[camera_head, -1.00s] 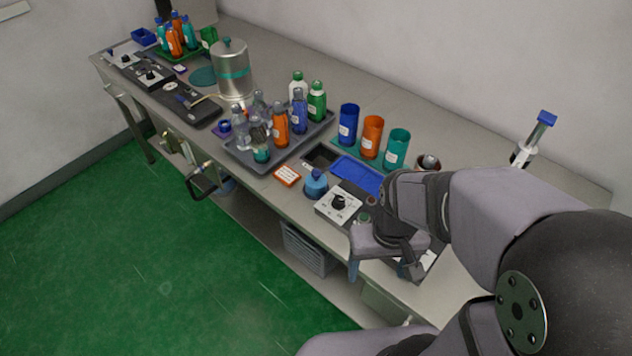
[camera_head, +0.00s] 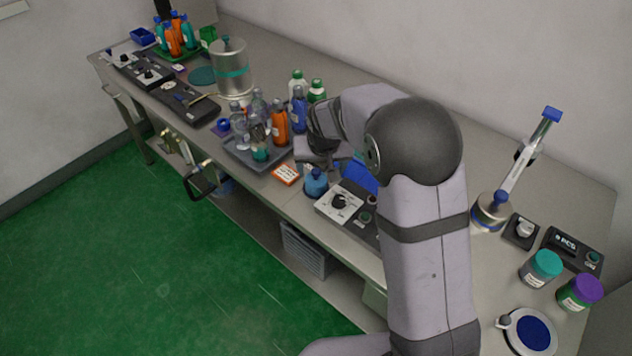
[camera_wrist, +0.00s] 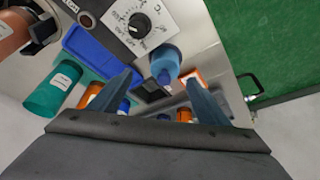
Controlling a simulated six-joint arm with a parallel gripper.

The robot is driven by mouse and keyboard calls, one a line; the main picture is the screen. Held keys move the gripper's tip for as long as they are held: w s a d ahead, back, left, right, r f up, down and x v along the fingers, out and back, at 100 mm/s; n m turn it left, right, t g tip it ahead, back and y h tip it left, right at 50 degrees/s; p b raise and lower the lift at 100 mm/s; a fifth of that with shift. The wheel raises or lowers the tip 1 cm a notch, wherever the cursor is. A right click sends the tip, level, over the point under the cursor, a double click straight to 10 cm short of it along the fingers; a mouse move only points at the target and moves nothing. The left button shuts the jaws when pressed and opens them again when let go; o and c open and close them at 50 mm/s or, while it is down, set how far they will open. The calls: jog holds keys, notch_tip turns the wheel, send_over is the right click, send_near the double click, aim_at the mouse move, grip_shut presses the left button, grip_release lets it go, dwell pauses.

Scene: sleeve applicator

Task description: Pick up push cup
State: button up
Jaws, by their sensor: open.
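The push cup, which I take to be the small blue cup with a knob on top (camera_head: 316,183), stands at the front edge of the bench beside the dial box. It also shows in the wrist view (camera_wrist: 165,58), its knob towards my gripper. My gripper (camera_wrist: 161,82) is open and empty, with one fingertip to each side of the knob in the picture. The cup lies just beyond the tips, and no contact is visible. In the head view my gripper is above and slightly behind the cup, its fingers partly hidden by my arm.
The dial box (camera_head: 340,202) is right of the cup, and an orange-edged label card (camera_head: 286,174) is left. A grey tray of bottles (camera_head: 247,157) stands behind left.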

aim_at(316, 172)
jog(key=shift+w+a+f, duration=0.2)
jog(key=shift+w+a, duration=0.25)
jog(key=shift+w, duration=0.25)
jog(key=shift+p+x, duration=1.4)
jog(key=shift+x, duration=2.2)
jog(key=c, duration=1.2)
